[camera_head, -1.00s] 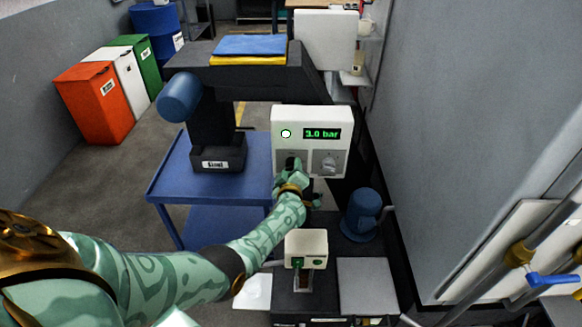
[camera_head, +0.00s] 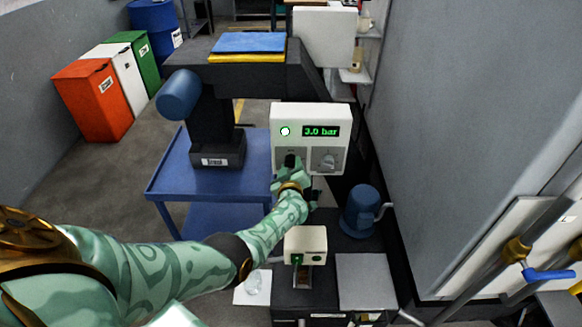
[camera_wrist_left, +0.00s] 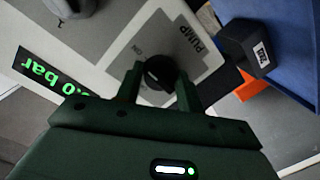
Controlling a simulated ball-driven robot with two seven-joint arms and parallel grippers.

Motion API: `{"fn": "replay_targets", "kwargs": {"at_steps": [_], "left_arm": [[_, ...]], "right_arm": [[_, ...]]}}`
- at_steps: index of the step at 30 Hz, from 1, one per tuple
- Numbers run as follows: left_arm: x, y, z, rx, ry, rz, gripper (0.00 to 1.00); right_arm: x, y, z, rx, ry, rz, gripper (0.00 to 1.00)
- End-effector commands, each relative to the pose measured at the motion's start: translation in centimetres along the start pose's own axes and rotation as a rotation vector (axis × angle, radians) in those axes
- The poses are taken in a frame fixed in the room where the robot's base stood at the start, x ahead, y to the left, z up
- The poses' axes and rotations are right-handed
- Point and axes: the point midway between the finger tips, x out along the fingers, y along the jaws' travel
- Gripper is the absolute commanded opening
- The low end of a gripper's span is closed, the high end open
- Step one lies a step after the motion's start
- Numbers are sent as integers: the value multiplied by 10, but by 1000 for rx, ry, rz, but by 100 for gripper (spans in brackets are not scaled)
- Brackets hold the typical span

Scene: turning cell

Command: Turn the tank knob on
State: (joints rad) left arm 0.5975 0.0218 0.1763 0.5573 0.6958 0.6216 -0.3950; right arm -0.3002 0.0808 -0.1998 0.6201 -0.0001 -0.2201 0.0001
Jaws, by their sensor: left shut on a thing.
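A white control box (camera_head: 310,112) bears a lit round lamp (camera_head: 285,131) and a display (camera_head: 321,131) reading 3.0 bar in green. Below are two knobs. The left, black knob (camera_head: 290,160) sits on a grey plate lettered PUMP and ON in the left wrist view (camera_wrist_left: 160,72); the right one is a grey dial (camera_head: 327,162). No tank label is readable. My left gripper (camera_head: 287,172) is shut on the black knob, one finger on each side in the left wrist view (camera_wrist_left: 160,82). The knob's exact turn angle is hard to tell. My right gripper is out of view.
A small cream box with green buttons (camera_head: 305,235) stands below the control box. A blue motor-like body (camera_head: 361,212) is to its right. A blue cart (camera_head: 185,170) stands at left.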

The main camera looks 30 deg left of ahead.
Motion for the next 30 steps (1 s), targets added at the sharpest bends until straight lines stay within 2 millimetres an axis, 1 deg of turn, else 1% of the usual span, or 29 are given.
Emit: {"fn": "replay_targets", "kwargs": {"at_steps": [1, 2, 3, 4, 12, 14, 17, 20, 24, 27, 30], "left_arm": [[0, 1, 0, 2, -1, 1, 15], [0, 1, 0, 2, -1, 1, 46], [0, 1, 0, 2, -1, 1, 57], [0, 1, 0, 2, -1, 1, 58], [-1, 0, 0, 1, 0, 1, 58], [-4, 1, -1, 1, -1, 1, 58], [-15, 3, -4, 0, -1, 0, 58], [-36, 4, -6, 1, -2, 1, 58], [-75, 6, -8, 0, -3, 0, 58], [-103, 5, -7, 1, -3, 0, 58], [-126, 4, -5, 0, -3, 0, 58]], "right_arm": [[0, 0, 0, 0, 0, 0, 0], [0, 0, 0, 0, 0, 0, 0], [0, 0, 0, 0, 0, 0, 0], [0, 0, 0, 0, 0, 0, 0], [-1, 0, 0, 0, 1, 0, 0], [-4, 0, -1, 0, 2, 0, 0], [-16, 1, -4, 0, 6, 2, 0], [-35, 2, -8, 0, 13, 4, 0], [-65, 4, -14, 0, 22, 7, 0], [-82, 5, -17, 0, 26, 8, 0], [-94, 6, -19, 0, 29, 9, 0]]}}
